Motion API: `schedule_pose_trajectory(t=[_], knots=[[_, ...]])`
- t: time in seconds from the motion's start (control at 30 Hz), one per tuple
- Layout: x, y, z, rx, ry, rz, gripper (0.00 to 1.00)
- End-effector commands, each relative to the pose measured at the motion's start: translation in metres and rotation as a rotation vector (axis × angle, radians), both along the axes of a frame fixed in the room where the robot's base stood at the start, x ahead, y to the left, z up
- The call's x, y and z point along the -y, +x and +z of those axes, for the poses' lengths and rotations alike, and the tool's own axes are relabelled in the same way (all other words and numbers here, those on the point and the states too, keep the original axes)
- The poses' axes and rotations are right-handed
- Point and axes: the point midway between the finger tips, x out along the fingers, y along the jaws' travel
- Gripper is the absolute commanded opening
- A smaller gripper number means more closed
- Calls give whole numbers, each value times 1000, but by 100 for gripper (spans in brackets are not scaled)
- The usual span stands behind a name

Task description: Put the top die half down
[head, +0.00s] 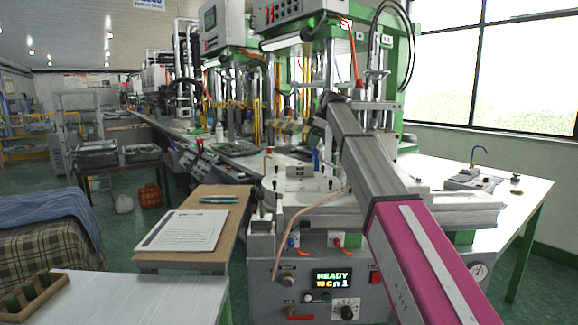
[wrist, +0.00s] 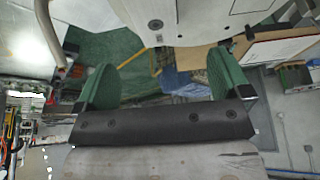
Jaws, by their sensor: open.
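A pale plate with dark bolt holes (wrist: 190,20) fills the top of that view, beyond the fingertips. In the head view my arm reaches in from the lower right toward the machine, and the gripper's fingers are not clearly seen.
The machine's front panel (head: 333,278) reads READY. A wooden side table (head: 221,222) with a paper sheet (head: 184,230) stands at its left. A white table (head: 520,185) with a small fixture is at the right. A wooden rack (head: 33,296) is at the lower left.

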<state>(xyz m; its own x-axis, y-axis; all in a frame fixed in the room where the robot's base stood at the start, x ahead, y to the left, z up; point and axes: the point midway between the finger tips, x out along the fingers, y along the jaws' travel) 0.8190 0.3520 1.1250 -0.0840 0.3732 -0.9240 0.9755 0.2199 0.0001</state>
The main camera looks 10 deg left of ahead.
Motion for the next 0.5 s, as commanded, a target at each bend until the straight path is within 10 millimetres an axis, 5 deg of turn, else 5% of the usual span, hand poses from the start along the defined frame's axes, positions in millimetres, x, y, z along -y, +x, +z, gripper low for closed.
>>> schedule_pose_trajectory(t=[0.23,0.5], knots=[[7,-8,-6,-1,0,-1,96],[-7,-10,-40,-1,0,0,96]])
